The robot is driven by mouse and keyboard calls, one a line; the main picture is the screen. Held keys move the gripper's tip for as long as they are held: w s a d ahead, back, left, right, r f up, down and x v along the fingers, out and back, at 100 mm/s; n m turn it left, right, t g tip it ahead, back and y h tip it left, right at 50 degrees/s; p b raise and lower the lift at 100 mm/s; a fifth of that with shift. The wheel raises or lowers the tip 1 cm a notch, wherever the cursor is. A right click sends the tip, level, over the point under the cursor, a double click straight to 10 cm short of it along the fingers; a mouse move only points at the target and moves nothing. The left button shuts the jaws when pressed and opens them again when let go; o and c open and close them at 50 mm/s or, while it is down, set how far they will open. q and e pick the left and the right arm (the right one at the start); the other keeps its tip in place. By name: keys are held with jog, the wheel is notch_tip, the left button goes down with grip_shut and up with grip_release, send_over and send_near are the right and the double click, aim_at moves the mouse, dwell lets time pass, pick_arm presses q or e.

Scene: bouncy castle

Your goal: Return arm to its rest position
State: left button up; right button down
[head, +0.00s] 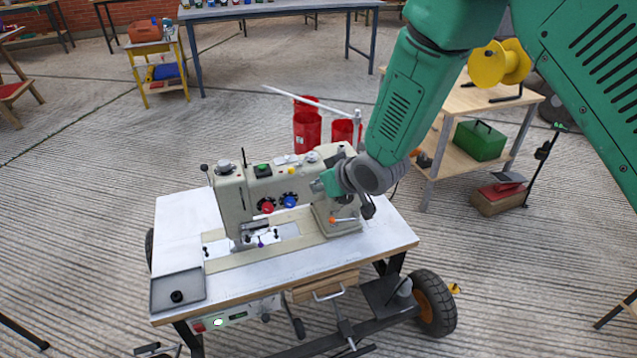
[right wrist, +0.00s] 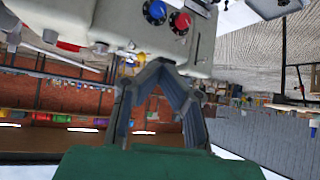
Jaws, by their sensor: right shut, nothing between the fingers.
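My right gripper (head: 317,186) is at the end of the green arm that comes in from the upper right. It is in front of the right part of the cream sewing machine (head: 233,195), close to its body; I cannot tell whether they touch. In the right wrist view the two grey fingers (right wrist: 160,66) meet at their tips with nothing between them. The machine body also shows there, upside down (right wrist: 120,22), with its blue knob (right wrist: 155,12) and red knob (right wrist: 180,22) beyond the fingertips. My left gripper is not in view.
The machine stands on a white-topped wheeled table (head: 180,222) with a grey tray (head: 178,290) at its front left corner. A wooden bench (head: 455,105) with a yellow spool (head: 498,63) and green box (head: 480,141) is at right.

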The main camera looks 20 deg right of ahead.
dwell(0.3)
jog(key=s+d+f+m+g+h, duration=0.1)
jog(key=s+d+f+m+g, duration=0.2)
jog(key=s+f, duration=1.15)
jog(key=s+d+f+g+h, duration=0.1)
jog(key=s+d+f+g, duration=0.1)
jog(key=s, duration=1)
jog(key=s+d+f+g+h, duration=0.1)
jog(key=s+d+f+g, duration=0.1)
jog(key=s, duration=1)
jog(key=shift+s+d+g, duration=0.35)
jog(key=shift+s+g, duration=0.05)
jog(key=shift+g, duration=0.4)
